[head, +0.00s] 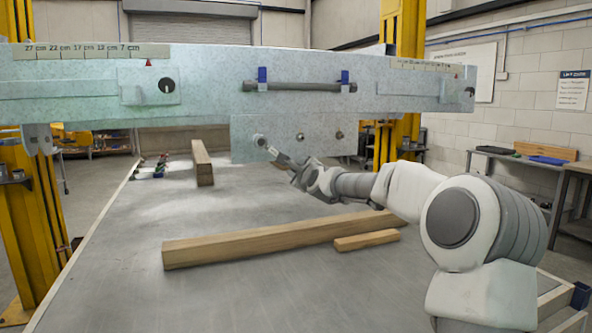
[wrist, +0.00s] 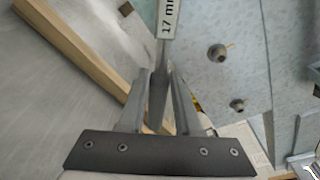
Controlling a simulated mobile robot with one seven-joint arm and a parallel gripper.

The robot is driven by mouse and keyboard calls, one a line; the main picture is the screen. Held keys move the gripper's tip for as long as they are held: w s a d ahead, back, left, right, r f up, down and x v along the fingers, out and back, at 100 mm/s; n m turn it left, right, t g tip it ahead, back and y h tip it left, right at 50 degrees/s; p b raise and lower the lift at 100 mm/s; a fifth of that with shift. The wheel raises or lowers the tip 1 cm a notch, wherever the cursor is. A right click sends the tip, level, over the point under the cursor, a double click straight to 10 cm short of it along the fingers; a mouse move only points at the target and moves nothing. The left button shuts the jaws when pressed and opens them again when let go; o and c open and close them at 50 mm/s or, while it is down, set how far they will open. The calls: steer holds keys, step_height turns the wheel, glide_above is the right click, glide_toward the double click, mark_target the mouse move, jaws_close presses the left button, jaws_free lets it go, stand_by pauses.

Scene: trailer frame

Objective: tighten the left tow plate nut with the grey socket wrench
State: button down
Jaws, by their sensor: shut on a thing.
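The tow plate (head: 318,150) hangs below the long galvanised beam and carries three nuts in a row. The left nut (head: 259,140) is at its left end; the middle nut (head: 300,137) and right nut (head: 339,135) are clear of the tool. My gripper (head: 296,168) is below the plate, shut on the grey wrench (head: 274,152), whose far end reaches up-left to the left nut. I cannot tell whether it is seated on it. In the wrist view, the wrench (wrist: 160,88) stands between my fingers, with a white "17 mm" label (wrist: 168,18); its far end is out of frame.
The beam (head: 210,85) crosses above the plate with a grey bar handle (head: 300,87). Wooden timbers (head: 270,240) lie on the grey table (head: 230,300). Small tools (head: 152,170) lie at the table's left. Yellow posts (head: 30,215) stand at the sides.

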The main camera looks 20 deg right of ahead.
steer(key=shift+s+d+b, duration=0.1)
steer(key=shift+s+b, duration=0.3)
steer(key=shift+b, duration=0.35)
steer(key=shift+s+b, duration=0.8)
steer(key=shift+b, duration=0.65)
stand_by(0.5)
steer(key=shift+s+b, duration=2)
steer(key=shift+b, duration=1.05)
